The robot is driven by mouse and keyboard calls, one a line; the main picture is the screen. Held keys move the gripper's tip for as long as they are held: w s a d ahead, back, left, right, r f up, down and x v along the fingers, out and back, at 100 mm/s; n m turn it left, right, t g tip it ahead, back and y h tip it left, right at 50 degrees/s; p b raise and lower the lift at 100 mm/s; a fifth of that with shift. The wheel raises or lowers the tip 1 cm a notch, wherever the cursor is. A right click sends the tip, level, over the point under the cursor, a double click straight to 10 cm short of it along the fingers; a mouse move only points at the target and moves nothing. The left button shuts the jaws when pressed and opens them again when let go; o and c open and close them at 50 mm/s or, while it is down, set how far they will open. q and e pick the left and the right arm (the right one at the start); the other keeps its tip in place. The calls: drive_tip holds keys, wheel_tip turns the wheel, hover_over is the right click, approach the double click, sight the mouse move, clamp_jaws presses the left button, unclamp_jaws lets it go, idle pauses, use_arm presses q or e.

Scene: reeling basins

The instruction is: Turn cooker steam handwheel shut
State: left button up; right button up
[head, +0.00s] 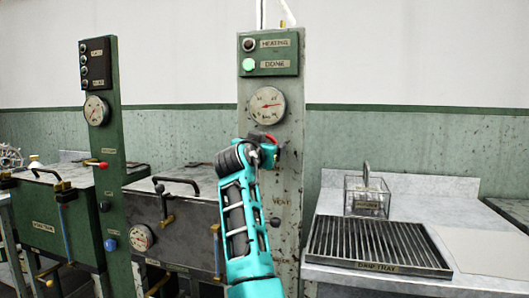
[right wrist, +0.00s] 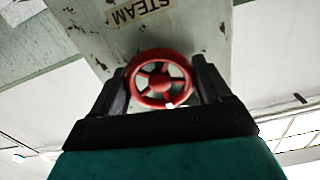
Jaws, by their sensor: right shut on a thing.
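In the head view my right gripper (head: 262,152) is at the column, below the dial gauge (head: 267,105), and hides most of the wheel; a bit of red (head: 271,139) shows. My left gripper is not in view.
The column (head: 291,185) has a panel marked HEATING and DONE (head: 268,54), its DONE light green. Left stand metal cookers (head: 180,224) with handles.

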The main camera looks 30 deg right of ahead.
drive_tip(key=shift+r+m, duration=0.1)
drive_tip(key=shift+m, duration=0.4)
drive_tip(key=o, duration=1)
drive_tip(key=v, duration=1.3)
drive_tip(key=shift+d, duration=0.1)
